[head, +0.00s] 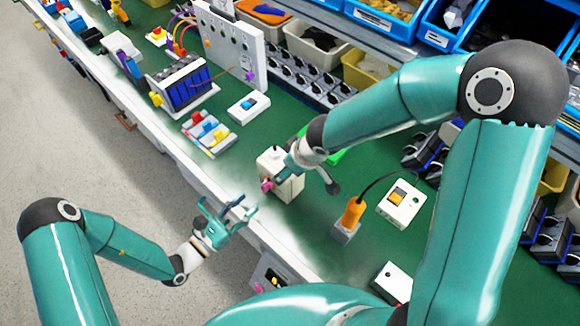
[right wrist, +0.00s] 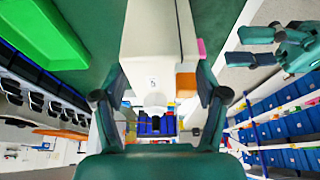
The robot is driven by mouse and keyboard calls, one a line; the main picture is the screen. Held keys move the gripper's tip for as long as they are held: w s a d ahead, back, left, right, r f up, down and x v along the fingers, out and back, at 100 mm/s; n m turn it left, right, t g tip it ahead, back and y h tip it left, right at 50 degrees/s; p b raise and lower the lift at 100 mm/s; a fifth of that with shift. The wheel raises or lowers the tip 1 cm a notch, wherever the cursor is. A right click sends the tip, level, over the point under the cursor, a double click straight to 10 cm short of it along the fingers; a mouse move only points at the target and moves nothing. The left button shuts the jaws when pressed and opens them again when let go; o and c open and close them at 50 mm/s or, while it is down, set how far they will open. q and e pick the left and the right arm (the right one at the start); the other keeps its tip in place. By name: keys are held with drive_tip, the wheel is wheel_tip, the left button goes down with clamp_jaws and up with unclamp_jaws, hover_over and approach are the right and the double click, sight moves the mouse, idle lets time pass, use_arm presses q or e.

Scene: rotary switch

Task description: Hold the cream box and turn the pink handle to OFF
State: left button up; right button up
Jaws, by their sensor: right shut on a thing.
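The cream box (head: 291,188) stands upright on the green bench top near its front edge. My right gripper (head: 297,160) is shut on the box from above and behind, hiding part of its top; in the right wrist view the box (right wrist: 152,45) lies between the two fingers. The pink handle (head: 267,185) sticks out of the box's front face, and its edge shows in the right wrist view (right wrist: 201,48). My left gripper (head: 232,213) is open and empty, in front of the bench edge and a little apart from the handle; it also shows in the right wrist view (right wrist: 280,36).
An orange-handled tool (head: 353,212) and a white switch box (head: 401,204) stand to the right. Coloured blocks on a tray (head: 208,132) and a small white switch (head: 248,107) lie to the left. Bins line the back. Green bench surface is clear around the cream box's left side.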

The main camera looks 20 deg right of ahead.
drive_tip(key=o, duration=1.5)
drive_tip(key=shift+o, duration=0.2)
drive_tip(key=shift+r, duration=0.15)
drive_tip(key=v, duration=1.1)
drive_tip(key=shift+r, duration=0.3)
